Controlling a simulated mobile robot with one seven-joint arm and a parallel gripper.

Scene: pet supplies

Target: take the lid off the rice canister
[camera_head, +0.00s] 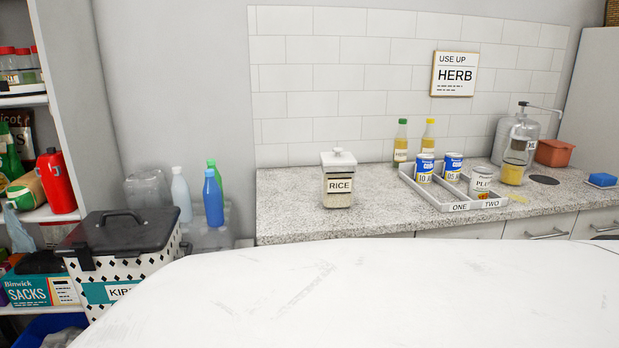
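The rice canister (339,186) stands upright on the speckled grey counter (290,215), left of the middle of the counter. It is squarish, with pale contents and a white label reading RICE. Its white lid (339,160) sits on top and has a small knob. My gripper is not in view. The large white surface across the bottom of the picture hides the lower front of the room.
Right of the canister, a grey tray (458,207) marked ONE and TWO holds several cans. Two bottles (401,142) stand behind it, with a dispenser (518,150) farther right. A black-lidded bin (118,238) stands at left. The counter around the canister is clear.

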